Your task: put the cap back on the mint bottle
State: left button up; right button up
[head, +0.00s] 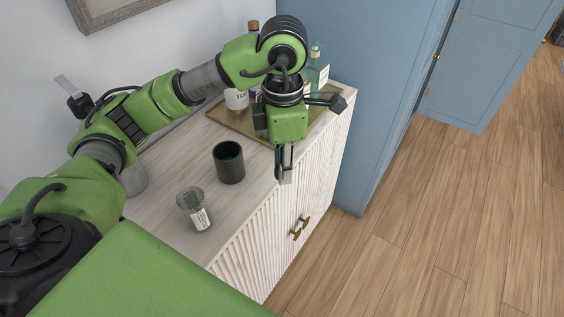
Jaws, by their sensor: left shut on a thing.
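My left gripper (285,180) points down over the front edge of the cabinet top, beside the tray. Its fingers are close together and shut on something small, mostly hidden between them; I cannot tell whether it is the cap. A pale teal glass bottle (319,74) stands on the tray behind my gripper and could be the mint bottle, but I cannot read its label. My wrist covers other bottles there. No loose cap shows clearly. My right gripper is not in view.
The wooden cabinet top (160,205) also bears a dark cup (229,164), a labelled glass jar (194,210) and a tray (223,117) with a white container (237,100). A blue wall panel (375,90) stands to the right. Bare top lies around the cup.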

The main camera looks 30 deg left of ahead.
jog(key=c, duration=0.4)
pick_arm(q)
jog(key=m, duration=0.4)
jog(key=s+m, duration=0.1)
jog(key=m, duration=0.1)
jog(key=shift+s+d+f, duration=0.1)
jog(key=shift+d+f, duration=0.25)
jog(key=shift+f, duration=0.05)
jog(key=s+m, duration=0.1)
jog(key=m, duration=0.5)
jog(key=s+d+f+m, duration=0.1)
jog(key=s+m, duration=0.1)
jog(key=m, duration=0.5)
jog(key=s+d+f+m, duration=0.1)
jog(key=m, duration=0.6)
jog(key=shift+s+f, duration=0.25)
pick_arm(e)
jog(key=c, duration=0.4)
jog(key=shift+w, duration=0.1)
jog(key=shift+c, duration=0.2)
